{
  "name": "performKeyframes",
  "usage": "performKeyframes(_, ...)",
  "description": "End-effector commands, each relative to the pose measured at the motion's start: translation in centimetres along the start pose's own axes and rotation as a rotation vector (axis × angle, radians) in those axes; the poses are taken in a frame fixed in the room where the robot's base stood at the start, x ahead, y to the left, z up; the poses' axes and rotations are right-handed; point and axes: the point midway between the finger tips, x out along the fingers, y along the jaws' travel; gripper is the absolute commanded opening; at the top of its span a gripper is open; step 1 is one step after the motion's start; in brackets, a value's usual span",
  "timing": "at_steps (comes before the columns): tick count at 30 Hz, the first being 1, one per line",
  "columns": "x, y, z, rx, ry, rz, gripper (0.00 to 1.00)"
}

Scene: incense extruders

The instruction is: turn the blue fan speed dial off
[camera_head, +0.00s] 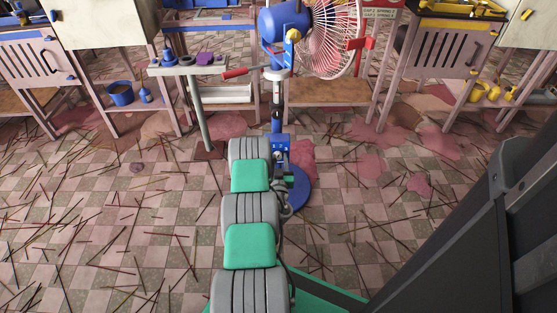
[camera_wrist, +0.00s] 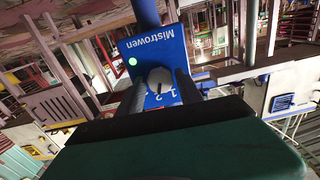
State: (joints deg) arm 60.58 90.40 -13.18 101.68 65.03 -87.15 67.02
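The blue fan speed dial (camera_wrist: 159,79) is a round, pale knob with a dark slot on a blue control panel (camera_wrist: 164,50) marked "Mistrowen". The numbers 1 and 2 show beside it, and a small green light (camera_wrist: 132,61) glows on the panel. My gripper (camera_wrist: 159,84) is open, with one finger on each side of the dial; contact cannot be told. In the head view, the blue control box (camera_head: 281,141) sits on the fan's post, and my arm hides much of my gripper. The fan (camera_head: 284,18) has a blue motor and a pale wire cage.
The fan's round blue base (camera_head: 301,196) stands on the tiled floor. A small stand (camera_head: 187,69) with blue and purple items is left of the post. Benches line the back. Thin sticks litter the floor, which is otherwise mostly clear in front.

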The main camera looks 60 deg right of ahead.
Motion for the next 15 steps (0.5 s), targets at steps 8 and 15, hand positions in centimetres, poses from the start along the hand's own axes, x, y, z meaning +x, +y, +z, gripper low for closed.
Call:
performKeyframes(8,0.06,0.00,-0.07,0.000,0.002,0.000,0.19)
performKeyframes(15,0.10,0.04,-0.13,0.000,0.003,0.001,0.00)
